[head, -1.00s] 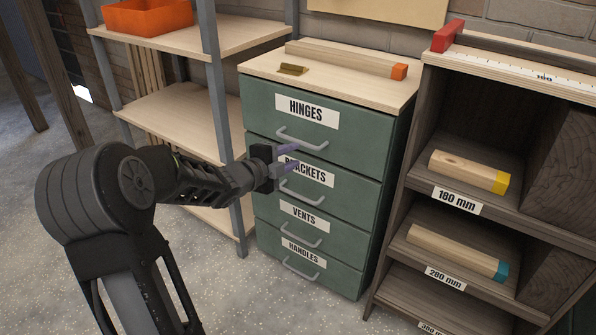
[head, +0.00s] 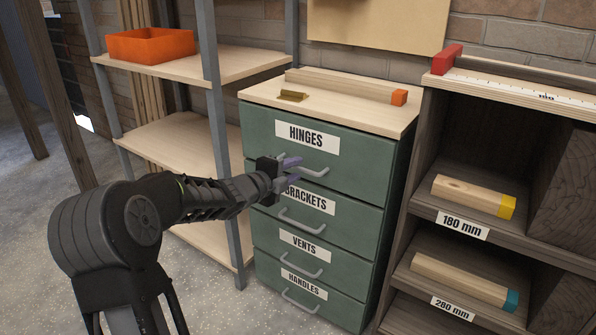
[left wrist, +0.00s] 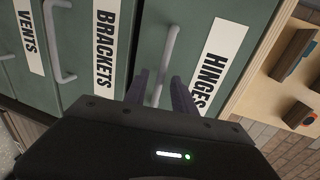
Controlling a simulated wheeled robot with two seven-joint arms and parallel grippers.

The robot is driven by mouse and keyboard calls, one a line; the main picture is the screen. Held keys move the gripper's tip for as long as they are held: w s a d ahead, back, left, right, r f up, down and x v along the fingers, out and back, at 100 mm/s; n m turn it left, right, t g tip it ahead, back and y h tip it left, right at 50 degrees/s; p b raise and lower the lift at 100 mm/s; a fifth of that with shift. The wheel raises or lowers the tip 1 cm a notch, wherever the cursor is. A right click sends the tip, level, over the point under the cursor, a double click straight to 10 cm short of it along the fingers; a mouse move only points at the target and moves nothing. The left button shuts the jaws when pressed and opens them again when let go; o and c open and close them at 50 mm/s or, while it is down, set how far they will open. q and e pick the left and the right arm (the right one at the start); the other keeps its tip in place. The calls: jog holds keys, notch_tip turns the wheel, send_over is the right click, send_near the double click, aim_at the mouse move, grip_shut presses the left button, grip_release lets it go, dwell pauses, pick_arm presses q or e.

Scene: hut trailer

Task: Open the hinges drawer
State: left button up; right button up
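The green drawer cabinet has a top drawer labelled HINGES (head: 350,153), which is shut. Its grey bar handle (head: 313,171) sits below the label. My left gripper (head: 290,170) is open at the left part of this handle. In the left wrist view the handle (left wrist: 166,62) runs between the two purple fingers of the gripper (left wrist: 163,95), with a gap visible beside it. Whether a finger touches the handle I cannot tell. My right gripper is not in view.
The BRACKETS drawer (head: 350,225) and two more drawers below are shut. A wood piece with an orange end (head: 345,84) and a brass hinge (head: 292,95) lie on top. A shelf with an orange bin (head: 150,43) stands left, a wooden rack (head: 425,165) right.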

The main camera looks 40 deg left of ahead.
pick_arm(q)
jog(key=shift+x, duration=1.25)
grip_shut()
dwell(0.5)
